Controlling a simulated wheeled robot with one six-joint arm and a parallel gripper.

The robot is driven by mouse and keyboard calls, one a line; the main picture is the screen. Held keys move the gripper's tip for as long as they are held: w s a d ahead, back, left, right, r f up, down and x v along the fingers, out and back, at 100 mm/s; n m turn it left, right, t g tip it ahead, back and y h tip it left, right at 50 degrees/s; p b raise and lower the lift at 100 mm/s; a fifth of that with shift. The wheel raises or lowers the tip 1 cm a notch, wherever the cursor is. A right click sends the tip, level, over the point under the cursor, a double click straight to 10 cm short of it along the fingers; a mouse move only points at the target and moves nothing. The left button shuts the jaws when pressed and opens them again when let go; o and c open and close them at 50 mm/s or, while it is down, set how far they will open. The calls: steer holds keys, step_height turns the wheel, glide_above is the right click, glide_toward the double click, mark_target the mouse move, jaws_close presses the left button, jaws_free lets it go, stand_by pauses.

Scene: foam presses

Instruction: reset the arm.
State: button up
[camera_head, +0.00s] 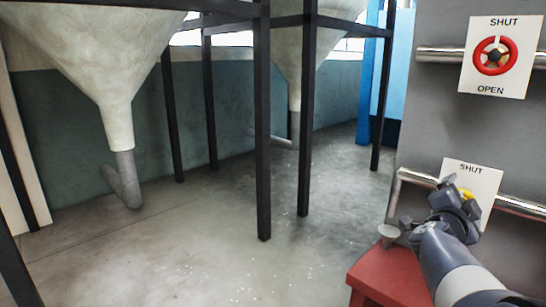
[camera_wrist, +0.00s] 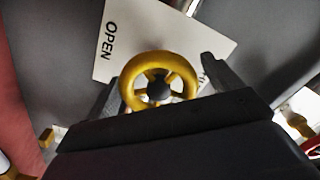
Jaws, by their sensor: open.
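My gripper (camera_head: 455,190) is at the lower sign plate (camera_head: 484,180) on the grey machine. In the wrist view my gripper (camera_wrist: 160,71) is open, with one finger on each side of a yellow handwheel (camera_wrist: 158,91). The wheel lies between the fingers; I cannot tell whether either finger touches it. The white plate (camera_wrist: 120,45) behind it reads OPEN; its other word is mostly hidden by a finger. In the head view the plate shows SHUT at the top, and only bits of yellow show past my gripper.
A red handwheel (camera_head: 494,56) sits on the upper plate. Metal rails (camera_head: 420,178) run along the machine (camera_head: 440,110). Hoppers (camera_head: 90,50) on dark posts (camera_head: 263,130) stand left; floor between is open.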

steer(key=shift+a+n+p, duration=0.1)
steer(key=shift+n+p, duration=1.2)
steer(key=shift+n, duration=2.1)
steer(key=shift+w, duration=0.1)
